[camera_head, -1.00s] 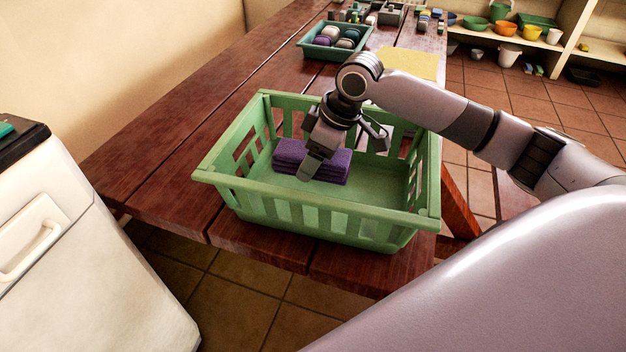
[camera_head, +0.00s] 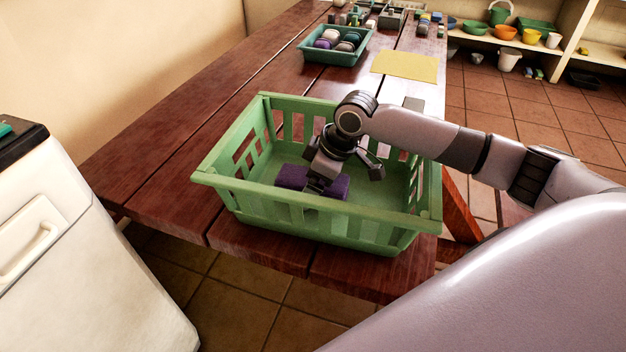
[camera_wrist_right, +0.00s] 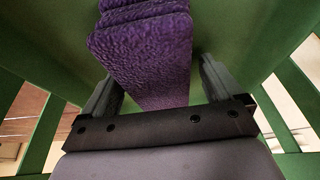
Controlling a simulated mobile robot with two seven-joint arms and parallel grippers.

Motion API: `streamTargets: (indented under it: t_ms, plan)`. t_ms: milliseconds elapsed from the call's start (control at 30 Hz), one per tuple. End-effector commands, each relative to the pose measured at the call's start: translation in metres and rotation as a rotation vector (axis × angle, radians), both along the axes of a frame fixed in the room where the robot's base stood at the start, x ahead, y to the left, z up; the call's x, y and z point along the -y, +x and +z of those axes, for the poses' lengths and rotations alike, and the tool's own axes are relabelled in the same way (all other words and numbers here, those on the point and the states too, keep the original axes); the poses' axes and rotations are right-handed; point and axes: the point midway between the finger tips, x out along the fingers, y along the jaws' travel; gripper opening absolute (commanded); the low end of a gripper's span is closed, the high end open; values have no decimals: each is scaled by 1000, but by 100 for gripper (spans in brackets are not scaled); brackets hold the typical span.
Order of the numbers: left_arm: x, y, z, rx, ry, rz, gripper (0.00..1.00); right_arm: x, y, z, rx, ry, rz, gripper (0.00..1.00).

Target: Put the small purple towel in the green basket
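The small purple towel (camera_head: 291,177) is a folded stack low inside the green basket (camera_head: 210,178), towards its near left part. My right gripper (camera_head: 322,186) reaches down into the basket over the towel and hides its middle. In the right wrist view the towel (camera_wrist_right: 145,55) lies between the two spread fingers (camera_wrist_right: 158,78), with narrow gaps showing beside it, so the gripper looks open around it. Whether the towel's whole underside rests on the basket floor is hidden. My left gripper is not in view.
The basket stands at the near end of a wooden table (camera_head: 165,160). Farther back are a teal tray (camera_head: 320,56) with rolled items and a yellow cloth (camera_head: 405,66). A white cabinet (camera_head: 90,250) is at the left. The table left of the basket is bare.

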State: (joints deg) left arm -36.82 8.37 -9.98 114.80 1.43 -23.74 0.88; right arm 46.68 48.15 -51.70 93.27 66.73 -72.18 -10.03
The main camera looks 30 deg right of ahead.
Motion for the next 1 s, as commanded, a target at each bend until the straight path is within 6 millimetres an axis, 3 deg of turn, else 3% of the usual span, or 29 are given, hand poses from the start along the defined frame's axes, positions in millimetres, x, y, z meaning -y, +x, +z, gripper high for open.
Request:
streamTargets:
  t_ms: [333,733,1000]
  plan:
    - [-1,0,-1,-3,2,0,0,2,-1,10,2,1,0,93]
    - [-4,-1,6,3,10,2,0,23,-23,85,4,0,0,93]
    - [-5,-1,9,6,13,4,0,32,-32,111,0,0,-1,93]
